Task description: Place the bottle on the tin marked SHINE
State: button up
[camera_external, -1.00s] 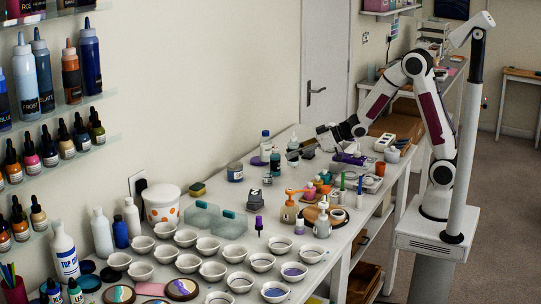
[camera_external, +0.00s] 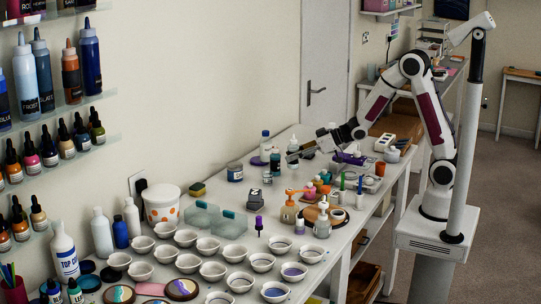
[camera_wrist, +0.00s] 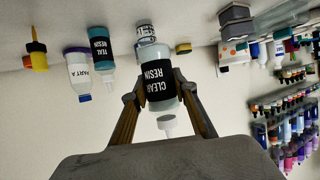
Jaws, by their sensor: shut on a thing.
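My gripper (camera_wrist: 160,105) is shut on a bottle (camera_wrist: 158,75) labelled CLEAR RESIN, with a white nozzle and black label. The wrist view is upside down, so the nozzle points down in the picture. The bottle also shows in the external view (camera_external: 293,151) beside my gripper (camera_external: 296,154), at the table's far part. A small labelled container (camera_wrist: 146,30) shows past the bottle's base in the wrist view; I cannot read its writing. I cannot make out SHINE on either.
A TEAL RESIN bottle (camera_wrist: 102,45) and a PART A bottle (camera_wrist: 78,72) stand near the held bottle. Pump bottles (camera_external: 289,210) and many white cups (camera_external: 235,254) crowd the front. A dotted bucket (camera_external: 162,203) stands by the wall.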

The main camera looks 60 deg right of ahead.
jog(key=shift+w+f, duration=0.25)
jog(key=shift+w, duration=0.1)
jog(key=w+a+r+n+g+y, duration=0.1)
jog(key=w+a+n, duration=0.1)
jog(key=w, duration=0.6)
jog(key=w+a+r+n+g+y, duration=0.1)
jog(key=w+a+y, duration=0.15)
jog(key=w, duration=0.55)
notch_tip(320, 180, up, 6)
jog(key=h, duration=0.1)
send_over(235, 165)
jog(key=shift+s+a+r+m+t, duration=0.1)
jog(key=shift+a+r+m+t, duration=0.1)
jog(key=shift+m+t, duration=0.1)
jog(key=shift+f, duration=3.15)
jog(key=shift+f, duration=0.1)
jog(key=shift+f, duration=1.75)
